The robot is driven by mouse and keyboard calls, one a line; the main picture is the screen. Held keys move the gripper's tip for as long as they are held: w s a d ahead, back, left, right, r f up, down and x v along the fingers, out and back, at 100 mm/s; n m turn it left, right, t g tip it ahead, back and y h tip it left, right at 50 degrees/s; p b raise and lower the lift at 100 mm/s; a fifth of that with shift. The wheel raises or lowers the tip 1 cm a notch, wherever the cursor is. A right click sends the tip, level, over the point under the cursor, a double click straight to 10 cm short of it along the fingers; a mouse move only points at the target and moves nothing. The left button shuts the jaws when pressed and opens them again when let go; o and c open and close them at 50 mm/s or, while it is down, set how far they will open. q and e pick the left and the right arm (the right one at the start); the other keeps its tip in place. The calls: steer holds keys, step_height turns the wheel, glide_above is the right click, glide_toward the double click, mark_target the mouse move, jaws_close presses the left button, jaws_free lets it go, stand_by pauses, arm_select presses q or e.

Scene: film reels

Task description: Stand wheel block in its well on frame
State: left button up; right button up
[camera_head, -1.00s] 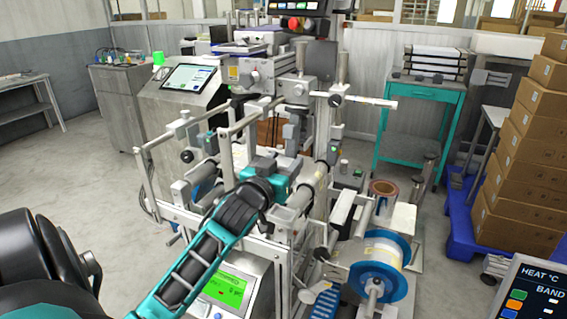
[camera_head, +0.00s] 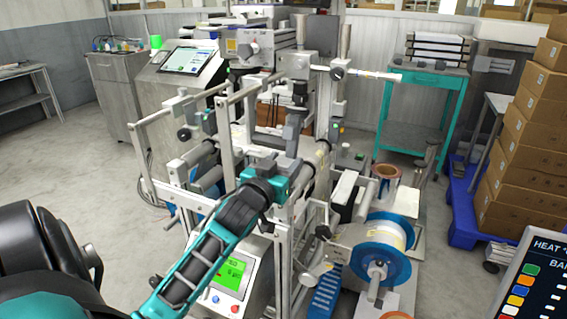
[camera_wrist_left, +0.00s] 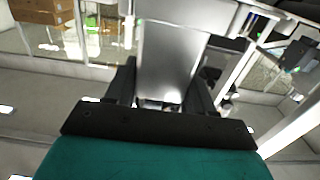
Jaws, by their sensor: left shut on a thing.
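My left arm reaches from the lower left to the middle of the machine in the head view. Its gripper (camera_head: 283,166) is low among the metal posts and rollers of the frame (camera_head: 284,255). In the left wrist view, the gripper's dark fingers stand on both sides of a smooth light grey block (camera_wrist_left: 168,60), seemingly the wheel block, and are shut on it. Its far end is out of sight, and I cannot tell whether it touches the frame. I cannot make out the well. My right gripper is not in view.
A blue-flanged reel (camera_head: 380,250) and a brown-cored roll (camera_head: 386,172) stand on the machine's right side. A touchscreen console (camera_head: 188,60) is behind left. Stacked cartons (camera_head: 520,165) stand at the right. Horizontal bars and uprights crowd closely around my wrist.

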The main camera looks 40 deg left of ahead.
arm_select(q)
steer(key=shift+f, duration=0.1)
stand_by(0.4)
steer(key=shift+s+f+b, duration=0.1)
steer(key=shift+f+b, duration=0.35)
steer(key=shift+f, duration=0.4)
steer(key=o, duration=1.2)
steer(key=shift+o, duration=0.2)
steer(key=shift+f, duration=0.15)
steer(key=v, duration=1.3)
steer(key=shift+r, duration=0.2)
